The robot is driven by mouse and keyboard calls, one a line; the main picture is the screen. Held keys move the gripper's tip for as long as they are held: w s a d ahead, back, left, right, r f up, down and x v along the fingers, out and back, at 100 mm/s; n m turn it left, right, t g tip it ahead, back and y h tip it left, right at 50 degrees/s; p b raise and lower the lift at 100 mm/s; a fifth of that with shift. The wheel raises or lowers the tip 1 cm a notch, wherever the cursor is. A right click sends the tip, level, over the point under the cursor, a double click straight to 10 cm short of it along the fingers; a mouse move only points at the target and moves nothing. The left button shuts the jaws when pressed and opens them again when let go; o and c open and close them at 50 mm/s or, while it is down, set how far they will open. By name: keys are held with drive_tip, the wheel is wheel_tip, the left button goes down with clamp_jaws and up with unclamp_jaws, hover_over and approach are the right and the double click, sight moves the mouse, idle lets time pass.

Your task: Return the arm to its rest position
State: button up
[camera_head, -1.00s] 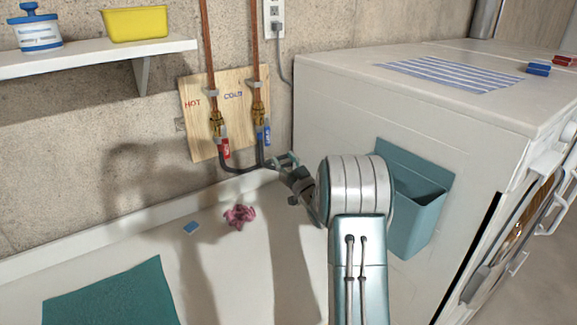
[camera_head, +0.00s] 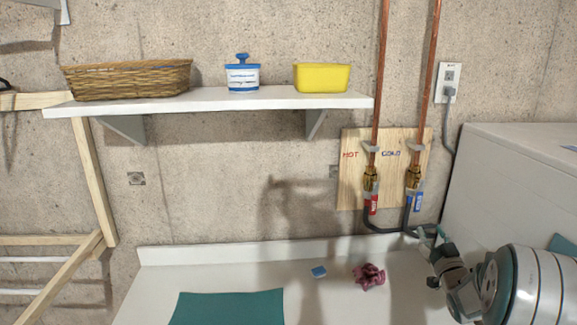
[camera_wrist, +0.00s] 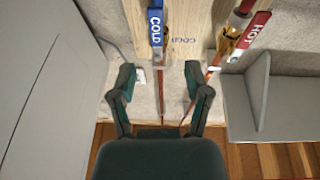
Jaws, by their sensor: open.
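My arm enters the head view at the lower right. It is bent, not folded. My gripper (camera_head: 426,233) is just below the blue COLD valve handle (camera_head: 416,201), near the dark hose. In the wrist view my gripper (camera_wrist: 160,78) has its two dark-green fingers spread wide with nothing between them. The COLD handle (camera_wrist: 156,25) hangs ahead of the fingers there, apart from them as far as I can see. The red HOT handle (camera_head: 371,203) is to the left in the head view and on the right in the wrist view (camera_wrist: 249,30).
A white shelf (camera_head: 220,104) holds a wicker basket (camera_head: 128,79), a blue-white container (camera_head: 242,76) and a yellow tub (camera_head: 322,78). A pink cloth (camera_head: 369,277), small blue item (camera_head: 319,272) and teal mat (camera_head: 228,307) lie below. A white appliance (camera_head: 510,165) stands close right.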

drive_tip(key=s+a+r+m+g+h, duration=0.1)
drive_tip(key=s+a+r+g, duration=0.25)
drive_tip(key=a, duration=0.25)
drive_tip(key=s+a+r+m+g+h, duration=0.1)
drive_tip(key=s+a+r+g+h, duration=0.15)
drive_tip(key=s+a+g, duration=0.35)
drive_tip(key=s+a+f+g+y, duration=0.1)
drive_tip(key=s+a, duration=0.3)
drive_tip(key=s, duration=0.4)
drive_tip(key=s+a+f+n+g+y, duration=0.1)
drive_tip(key=s+a+f+g, duration=0.1)
drive_tip(key=s+a, duration=0.3)
drive_tip(key=s+a+f+g+y, duration=0.2)
drive_tip(key=s+a, duration=0.3)
drive_tip(key=s, duration=0.8)
drive_tip(key=shift+n+g, duration=0.4)
drive_tip(key=shift+g, duration=0.25)
drive_tip(key=shift+w+f, duration=0.1)
